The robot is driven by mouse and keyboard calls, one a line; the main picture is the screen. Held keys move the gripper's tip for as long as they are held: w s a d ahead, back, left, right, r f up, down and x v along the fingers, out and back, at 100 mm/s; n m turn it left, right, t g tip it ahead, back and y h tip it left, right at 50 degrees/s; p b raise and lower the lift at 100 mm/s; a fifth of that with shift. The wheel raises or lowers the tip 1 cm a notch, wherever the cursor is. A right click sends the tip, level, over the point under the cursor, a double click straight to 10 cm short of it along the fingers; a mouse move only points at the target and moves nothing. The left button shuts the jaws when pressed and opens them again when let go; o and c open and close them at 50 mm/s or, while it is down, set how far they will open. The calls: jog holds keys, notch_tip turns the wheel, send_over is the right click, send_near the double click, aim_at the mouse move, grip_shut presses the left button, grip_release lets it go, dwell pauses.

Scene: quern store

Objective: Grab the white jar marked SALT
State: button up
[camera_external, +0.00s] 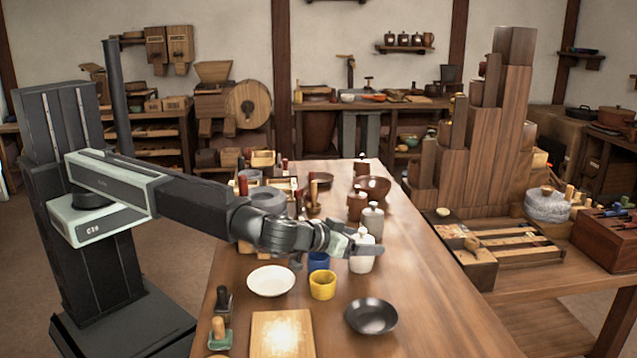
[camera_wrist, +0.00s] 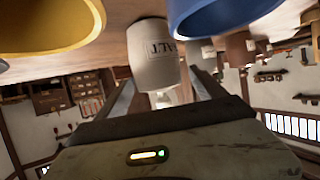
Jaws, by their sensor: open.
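The white jar marked SALT (camera_external: 362,265) stands on the wooden table in the external view, partly hidden by my gripper (camera_external: 366,249). In the wrist view the jar (camera_wrist: 154,58) appears upside down, with its SALT label readable in part. My gripper (camera_wrist: 160,82) is open there, with one finger on each side of the jar's lid end. I cannot tell whether either finger touches the jar.
A blue cup (camera_external: 318,262) and a yellow cup (camera_external: 322,286) stand just left of the jar. A grey jar (camera_external: 373,221) stands behind it. A white bowl (camera_external: 271,281) and a dark bowl (camera_external: 371,316) are nearer the front. The table's right side (camera_external: 440,310) is clear.

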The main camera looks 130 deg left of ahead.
grip_shut()
notch_tip(320, 180, up, 10)
jog(key=p, duration=1)
jog(key=shift+r, duration=0.2)
jog(key=shift+f, duration=0.15)
